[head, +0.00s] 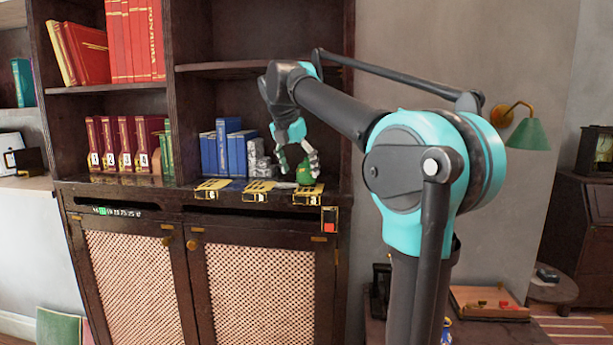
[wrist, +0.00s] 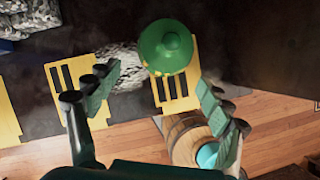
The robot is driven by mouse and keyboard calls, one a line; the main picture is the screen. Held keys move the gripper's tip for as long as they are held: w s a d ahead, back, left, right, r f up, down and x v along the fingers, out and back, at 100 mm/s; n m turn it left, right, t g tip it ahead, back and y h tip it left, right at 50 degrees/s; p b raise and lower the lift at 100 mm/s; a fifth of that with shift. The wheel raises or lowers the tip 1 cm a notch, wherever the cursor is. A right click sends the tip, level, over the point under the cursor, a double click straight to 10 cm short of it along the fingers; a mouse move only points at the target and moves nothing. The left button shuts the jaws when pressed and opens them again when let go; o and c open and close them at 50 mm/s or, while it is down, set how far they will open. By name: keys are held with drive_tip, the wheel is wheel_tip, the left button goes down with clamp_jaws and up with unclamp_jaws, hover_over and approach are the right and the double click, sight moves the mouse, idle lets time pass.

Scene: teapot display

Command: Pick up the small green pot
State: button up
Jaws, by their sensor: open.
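The small green pot (head: 306,174) stands on the dark cabinet shelf near its right end, in the head view. My gripper (head: 298,162) is right at it, with its fingers partly in front of the pot. In the wrist view the pot (wrist: 165,47) is round and glossy with a knob on its lid, seen from above. It sits over a yellow card with black bars. My gripper (wrist: 162,98) has its fingers spread wide, with the pot just beyond the tips, a little toward the right finger. Nothing is between the fingers.
More yellow cards (head: 258,188) lie along the shelf edge to the left. Blue books (head: 228,147) and a grey stone-like bookend (head: 258,157) stand behind to the left. In the wrist view a wooden barrel (wrist: 187,140) shows below the shelf edge.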

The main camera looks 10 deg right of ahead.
sight(306, 174)
drive_tip(key=shift+w+d, duration=0.85)
drive_tip(key=shift+w, duration=0.15)
drive_tip(key=x, duration=0.2)
drive_tip(key=shift+w+d+f, duration=0.15)
drive_tip(key=shift+w+f, duration=0.15)
drive_tip(key=shift+f, duration=0.2)
drive_tip(key=shift+c, duration=0.5)
drive_tip(key=c, duration=1.3)
